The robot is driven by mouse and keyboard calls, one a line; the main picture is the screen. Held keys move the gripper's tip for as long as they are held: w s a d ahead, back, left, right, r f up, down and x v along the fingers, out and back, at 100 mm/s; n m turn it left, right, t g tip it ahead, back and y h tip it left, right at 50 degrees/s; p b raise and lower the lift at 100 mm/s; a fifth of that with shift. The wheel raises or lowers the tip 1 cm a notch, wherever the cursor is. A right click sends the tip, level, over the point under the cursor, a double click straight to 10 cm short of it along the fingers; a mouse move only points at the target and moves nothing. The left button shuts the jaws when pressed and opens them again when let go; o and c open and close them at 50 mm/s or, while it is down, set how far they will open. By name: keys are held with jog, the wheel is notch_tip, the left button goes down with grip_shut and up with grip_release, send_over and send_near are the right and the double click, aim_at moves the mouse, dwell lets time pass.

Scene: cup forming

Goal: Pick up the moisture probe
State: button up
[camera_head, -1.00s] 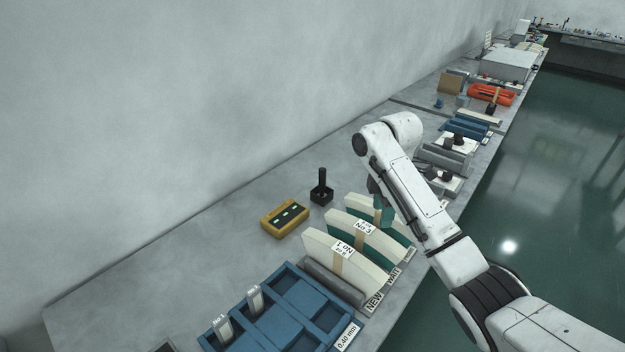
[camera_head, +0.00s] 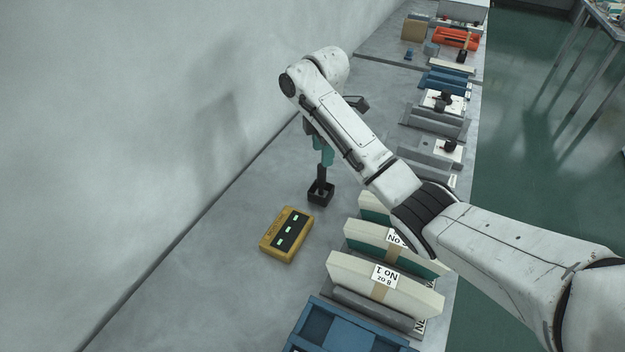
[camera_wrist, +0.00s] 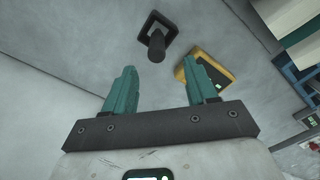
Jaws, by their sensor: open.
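The moisture probe appears to be the black upright stick (camera_head: 321,176) standing in a small square black holder (camera_head: 321,195) on the grey bench. My gripper (camera_head: 323,152) is just above its top, mostly hidden behind my forearm. In the wrist view my gripper (camera_wrist: 160,67) is open and empty, with two teal fingers. The black stick (camera_wrist: 156,46) shows beyond the fingertips, roughly in line with the gap between them. Its square holder (camera_wrist: 170,24) lies behind it.
A yellow box (camera_head: 286,235) with green lights lies close to the holder; it also shows near the right finger in the wrist view (camera_wrist: 186,70). Labelled cream blocks (camera_head: 385,287) stand to the right, with a blue tray (camera_head: 322,318) in front. The bench left of the box is clear.

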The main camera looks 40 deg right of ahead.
aim_at(321, 176)
notch_tip(321, 176, down, 4)
jog(key=shift+f+b, duration=0.15)
jog(key=shift+b, duration=1.1)
jog(key=shift+w+d+f+p, duration=0.1)
jog(key=shift+f+p, duration=0.05)
jog(key=shift+f, duration=1.4)
jog(key=shift+w+f+p, duration=0.1)
jog(key=shift+f+p, duration=0.05)
jog(key=shift+f, duration=1.4)
grip_shut()
